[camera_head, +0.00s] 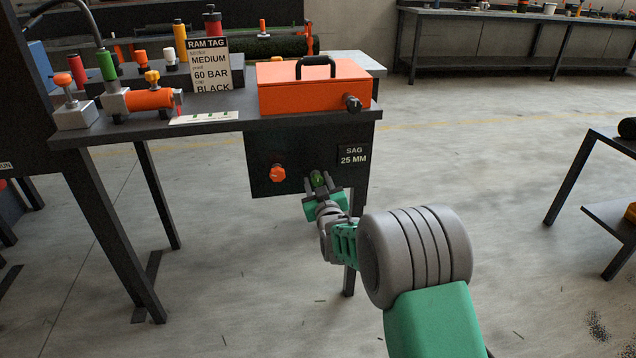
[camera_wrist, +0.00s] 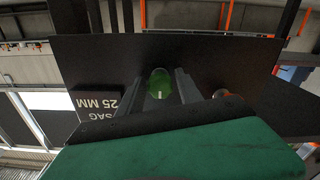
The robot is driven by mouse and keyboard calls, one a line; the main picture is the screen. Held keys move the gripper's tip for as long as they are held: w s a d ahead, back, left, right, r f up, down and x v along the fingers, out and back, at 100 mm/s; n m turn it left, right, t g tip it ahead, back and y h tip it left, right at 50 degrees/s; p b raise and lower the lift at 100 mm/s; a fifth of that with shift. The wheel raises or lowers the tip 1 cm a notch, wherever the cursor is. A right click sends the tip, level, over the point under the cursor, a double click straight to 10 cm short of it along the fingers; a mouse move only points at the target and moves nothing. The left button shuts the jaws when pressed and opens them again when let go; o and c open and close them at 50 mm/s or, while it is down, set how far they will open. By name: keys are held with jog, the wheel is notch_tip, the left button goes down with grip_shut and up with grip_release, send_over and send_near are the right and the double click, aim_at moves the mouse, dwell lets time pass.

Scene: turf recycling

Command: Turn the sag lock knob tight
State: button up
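A dark panel (camera_head: 258,151) hangs below the bench top and carries two knob-like parts; I cannot tell which is the sag lock knob. An orange lobed knob (camera_head: 277,173) is at its left. A green round part (camera_head: 318,179) is farther right, and in the wrist view it (camera_wrist: 160,82) has a white mark on its face. My gripper (camera_head: 323,186) is in front of the panel with its fingers apart, one on each side of the green part. Visible gaps separate the fingers from it. In the wrist view the orange knob (camera_wrist: 221,94) is partly hidden behind my gripper's body.
A sign reading SAG 25 MM (camera_head: 353,156) is on the panel's upper right. The bench (camera_head: 228,121) above holds an orange box (camera_head: 312,90), a RAM TAG sign (camera_head: 209,66) and an orange cylinder (camera_head: 150,98). Another table (camera_head: 600,160) stands at right. The floor between is clear.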

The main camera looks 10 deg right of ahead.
jog(key=shift+o, duration=0.7)
jog(key=s+p, duration=0.2)
jog(key=s, duration=0.6)
jog(key=s+r+m+g+p, duration=0.1)
jog(key=s+r+g+p, duration=0.2)
jog(key=r+p, duration=0.4)
jog(key=s+r+g+p, duration=0.2)
jog(key=r+p, duration=0.6)
jog(key=s+r+g+p, duration=0.3)
jog(key=s+r+p, duration=0.2)
jog(key=s, duration=0.4)
jog(key=s+r+m+g+p, duration=0.1)
jog(key=s+r+g+p, duration=0.2)
jog(key=s+r+p, duration=0.2)
jog(key=s+r+g+p, duration=0.3)
jog(key=s+r+p, duration=0.2)
jog(key=s, duration=0.7)
jog(key=shift+s+a+r+m+g+p, duration=0.15)
jog(key=shift+s+r+m+g+p, duration=0.2)
jog(key=shift+p, duration=0.7)
